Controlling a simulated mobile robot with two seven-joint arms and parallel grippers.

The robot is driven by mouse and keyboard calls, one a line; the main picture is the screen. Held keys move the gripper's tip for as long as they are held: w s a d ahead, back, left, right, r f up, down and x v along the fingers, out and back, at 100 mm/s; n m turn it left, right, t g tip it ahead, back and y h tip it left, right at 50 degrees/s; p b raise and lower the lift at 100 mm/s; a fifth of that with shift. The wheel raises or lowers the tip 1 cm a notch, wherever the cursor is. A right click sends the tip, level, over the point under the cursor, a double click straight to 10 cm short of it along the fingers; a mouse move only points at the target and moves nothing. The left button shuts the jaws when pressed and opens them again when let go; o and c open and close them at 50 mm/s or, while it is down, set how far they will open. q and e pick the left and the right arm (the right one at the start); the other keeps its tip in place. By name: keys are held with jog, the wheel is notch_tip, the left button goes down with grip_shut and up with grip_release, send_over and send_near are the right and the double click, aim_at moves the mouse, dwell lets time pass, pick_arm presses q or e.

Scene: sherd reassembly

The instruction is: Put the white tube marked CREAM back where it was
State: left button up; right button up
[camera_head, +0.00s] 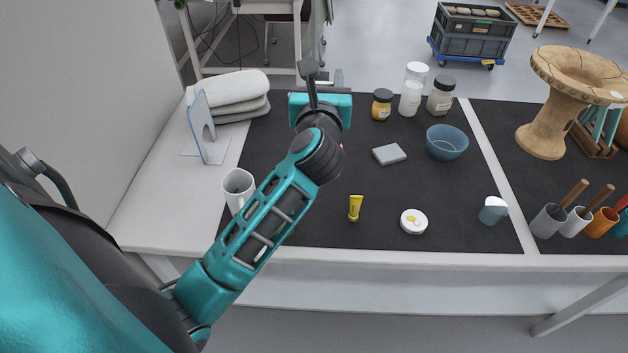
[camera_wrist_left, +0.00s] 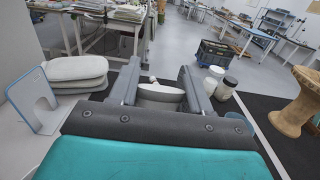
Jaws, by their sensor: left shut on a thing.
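My left gripper (camera_head: 323,80) is over the back edge of the table, reaching away from the head camera. In the left wrist view the left gripper (camera_wrist_left: 159,76) is shut on a white tube (camera_wrist_left: 160,93), which lies between its two fingers. The marking on the tube cannot be read. In the head view my own gripper and wrist hide most of the tube. My right gripper is in neither view.
Folded towels (camera_head: 228,92) and a clear stand (camera_head: 205,128) are at the left.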

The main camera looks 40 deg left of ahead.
pick_arm(q)
notch_tip(320, 180, down, 19)
jog(key=b, duration=0.5)
jog(key=shift+f, duration=0.2)
jog(key=shift+f+b, duration=0.15)
jog(key=shift+b, duration=0.15)
jog(key=o, duration=1)
jog(key=shift+o, duration=0.2)
